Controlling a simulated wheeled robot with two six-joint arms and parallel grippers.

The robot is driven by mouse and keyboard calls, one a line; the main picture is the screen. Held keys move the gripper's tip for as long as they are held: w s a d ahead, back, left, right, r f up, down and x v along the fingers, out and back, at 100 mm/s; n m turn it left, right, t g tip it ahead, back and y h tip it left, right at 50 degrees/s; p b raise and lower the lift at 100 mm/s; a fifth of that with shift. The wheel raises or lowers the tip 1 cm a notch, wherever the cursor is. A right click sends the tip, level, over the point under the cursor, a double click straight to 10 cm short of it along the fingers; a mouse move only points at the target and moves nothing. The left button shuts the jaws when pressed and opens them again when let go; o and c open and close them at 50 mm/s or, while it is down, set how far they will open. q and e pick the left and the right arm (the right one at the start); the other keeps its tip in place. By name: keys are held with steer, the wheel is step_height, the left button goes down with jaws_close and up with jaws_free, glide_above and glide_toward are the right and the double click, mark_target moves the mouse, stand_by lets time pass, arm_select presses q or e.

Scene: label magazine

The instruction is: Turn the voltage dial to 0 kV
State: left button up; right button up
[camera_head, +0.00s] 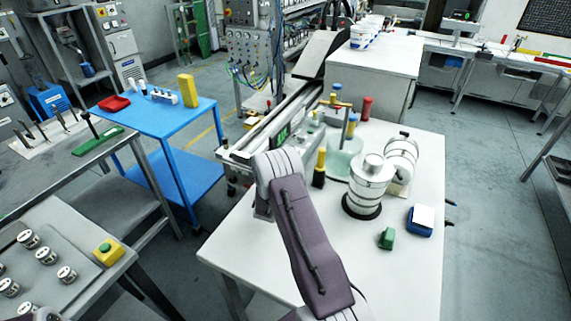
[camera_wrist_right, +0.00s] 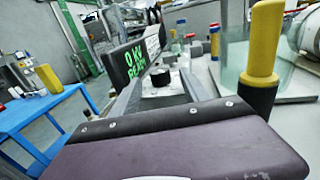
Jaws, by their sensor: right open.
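A dark display (camera_wrist_right: 133,57) with green lettering stands beyond my right arm in the right wrist view. Its top line reads 0 KV and the lower line is only partly legible. A short black round knob (camera_wrist_right: 160,75), which looks like the dial, sits to the right of the display. Its pointer cannot be made out. The display also shows in the head view (camera_head: 283,134). My right gripper's purple body (camera_wrist_right: 175,145) with a dark screwed edge fills the bottom of the wrist view, apart from the knob. My left gripper is out of view.
A yellow-and-black handled tool (camera_wrist_right: 262,60) stands close on the right in the wrist view. In the head view, a silver cylinder (camera_head: 370,184), a green block (camera_head: 386,239) and a blue-and-white box (camera_head: 420,219) stand on the white table (camera_head: 290,270). A blue cart (camera_head: 160,120) stands left.

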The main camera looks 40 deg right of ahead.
steer(key=shift+v, duration=2)
